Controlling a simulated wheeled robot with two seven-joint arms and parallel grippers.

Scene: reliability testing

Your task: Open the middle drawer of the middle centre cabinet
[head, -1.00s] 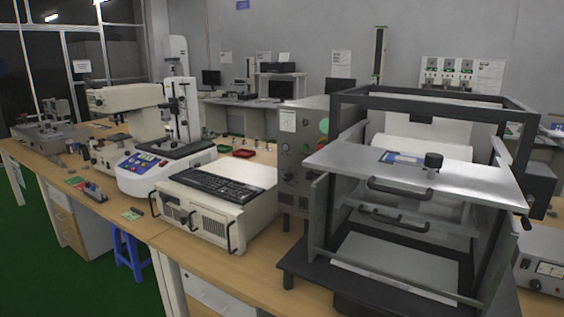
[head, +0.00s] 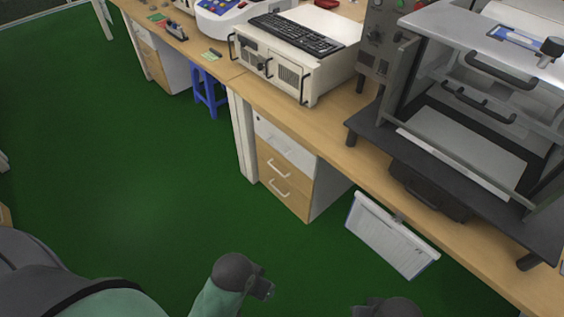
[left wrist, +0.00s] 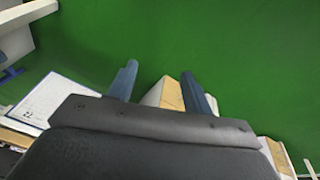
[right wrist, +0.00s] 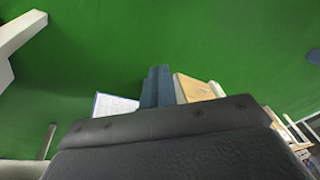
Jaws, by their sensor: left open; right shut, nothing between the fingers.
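The middle centre cabinet (head: 325,190) stands under the workbench in the head view. It has a white top drawer (head: 285,140) and two wood-coloured drawers below. The middle drawer (head: 271,158) has a pale bar handle (head: 278,168) and looks shut, like the others. My left gripper (head: 266,287) is in front of and below the cabinet in the picture, apart from it. In the left wrist view its fingers (left wrist: 158,72) are open, with only distant furniture and floor between them. My right gripper's fingers (right wrist: 159,72) are together and empty; in the head view only its dark wrist shows at the bottom edge.
A clipboard (head: 390,238) hangs from the bench front right of the cabinet. A blue stool (head: 208,92) and another drawer cabinet (head: 165,62) stand to the left. The bench (head: 340,150) overhangs the drawers. Green floor (head: 140,180) in front is clear.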

